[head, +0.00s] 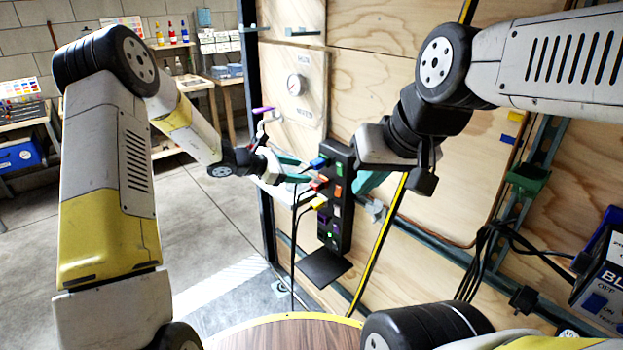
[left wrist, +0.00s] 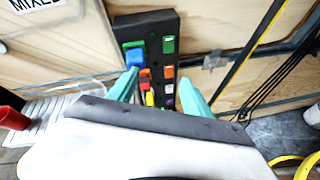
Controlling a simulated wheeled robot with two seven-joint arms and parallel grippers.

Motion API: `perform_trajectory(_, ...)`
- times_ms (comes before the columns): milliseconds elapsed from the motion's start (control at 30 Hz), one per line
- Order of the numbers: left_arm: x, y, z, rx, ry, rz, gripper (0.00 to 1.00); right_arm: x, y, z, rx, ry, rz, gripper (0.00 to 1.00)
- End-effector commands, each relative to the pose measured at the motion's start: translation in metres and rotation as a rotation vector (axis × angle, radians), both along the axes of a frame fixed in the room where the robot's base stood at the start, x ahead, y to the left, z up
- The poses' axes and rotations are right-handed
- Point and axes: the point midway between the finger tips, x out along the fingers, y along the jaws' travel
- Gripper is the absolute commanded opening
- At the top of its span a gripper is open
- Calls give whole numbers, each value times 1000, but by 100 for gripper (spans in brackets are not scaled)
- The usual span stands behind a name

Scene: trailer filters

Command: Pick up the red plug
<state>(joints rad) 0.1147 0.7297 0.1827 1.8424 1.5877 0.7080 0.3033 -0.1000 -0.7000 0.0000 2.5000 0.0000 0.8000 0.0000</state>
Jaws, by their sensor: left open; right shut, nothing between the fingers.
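The red plug (head: 319,183) sits in a black power strip (head: 335,235) on the plywood wall, between a blue plug (head: 318,162) above and a yellow plug (head: 319,202) below. My left gripper (head: 303,170) is open, its teal fingers pointing at the strip just left of the plugs.
Dark cables hang below the plugs. A yellow-black strip (head: 379,245) runs right of the power strip. A round wooden top (head: 285,335) is at the bottom. Open floor lies left.

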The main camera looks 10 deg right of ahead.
Motion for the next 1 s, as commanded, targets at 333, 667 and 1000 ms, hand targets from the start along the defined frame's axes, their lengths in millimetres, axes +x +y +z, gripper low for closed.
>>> perform_trajectory(333,44,-1,-83,-181,225,238,58,0,0,0,0,0,0,0)
perform_trajectory(667,63,-28,-99,-182,226,239,58,0,0,0,0,0,0,0)
perform_trajectory(1000,83,-56,-114,-181,226,240,58,0,0,0,0,0,0,0)
